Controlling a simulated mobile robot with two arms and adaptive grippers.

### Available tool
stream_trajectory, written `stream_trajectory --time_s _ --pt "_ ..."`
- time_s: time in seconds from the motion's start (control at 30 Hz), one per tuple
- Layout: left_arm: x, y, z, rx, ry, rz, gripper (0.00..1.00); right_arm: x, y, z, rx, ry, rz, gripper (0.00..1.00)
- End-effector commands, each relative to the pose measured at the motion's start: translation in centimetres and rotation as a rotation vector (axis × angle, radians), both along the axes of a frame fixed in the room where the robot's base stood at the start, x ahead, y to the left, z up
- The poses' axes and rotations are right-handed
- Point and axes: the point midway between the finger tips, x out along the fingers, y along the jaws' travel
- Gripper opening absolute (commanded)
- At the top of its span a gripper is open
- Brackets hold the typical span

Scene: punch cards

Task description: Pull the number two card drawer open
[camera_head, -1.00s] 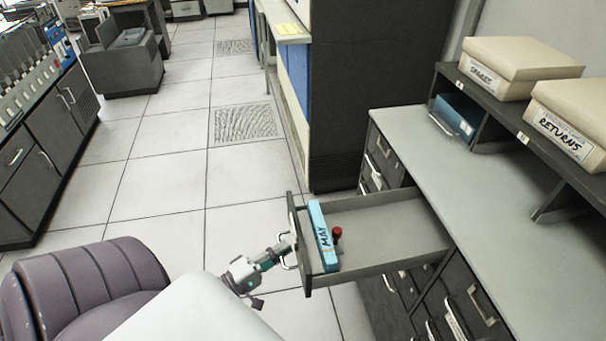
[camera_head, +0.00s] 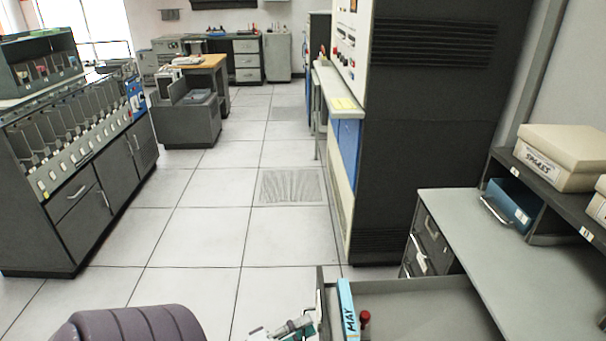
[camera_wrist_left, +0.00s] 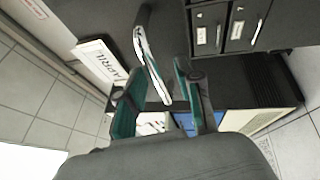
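A dark drawer (camera_head: 320,291) stands pulled out of the cabinet at the bottom right of the head view; its number cannot be read. A blue card bundle marked MAY (camera_head: 348,312) and a red-topped piece (camera_head: 365,320) are inside. My left gripper (camera_head: 311,322) is at the outside of the drawer front, partly cut off by the frame edge. In the left wrist view, my left gripper (camera_wrist_left: 160,76) has its teal fingers apart. A silver handle (camera_wrist_left: 151,58) runs between or just beyond them, beside a label reading APRIL (camera_wrist_left: 104,62). My right gripper is not in view.
A grey counter (camera_head: 470,240) tops the cabinet, with a blue box (camera_head: 514,203) and beige box (camera_head: 565,155) on the right. A tall dark machine (camera_head: 425,130) stands behind. A purple chair (camera_head: 130,325) is at lower left. Tiled floor (camera_head: 210,235) between is clear.

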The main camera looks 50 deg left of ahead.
Motion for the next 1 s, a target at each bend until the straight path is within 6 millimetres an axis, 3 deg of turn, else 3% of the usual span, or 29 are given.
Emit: stream_trajectory --time_s 0.27,0.7,1.0 --pt "-0.6 0.2 -0.1 0.0 0.0 0.0 0.35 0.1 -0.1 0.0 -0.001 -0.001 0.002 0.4" --pt "-8.8 2.4 -1.7 0.001 0.004 0.001 0.35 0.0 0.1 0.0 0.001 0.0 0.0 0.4" --pt "-11.4 3.1 -2.1 0.0 -0.001 0.001 0.35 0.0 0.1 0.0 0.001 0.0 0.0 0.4"
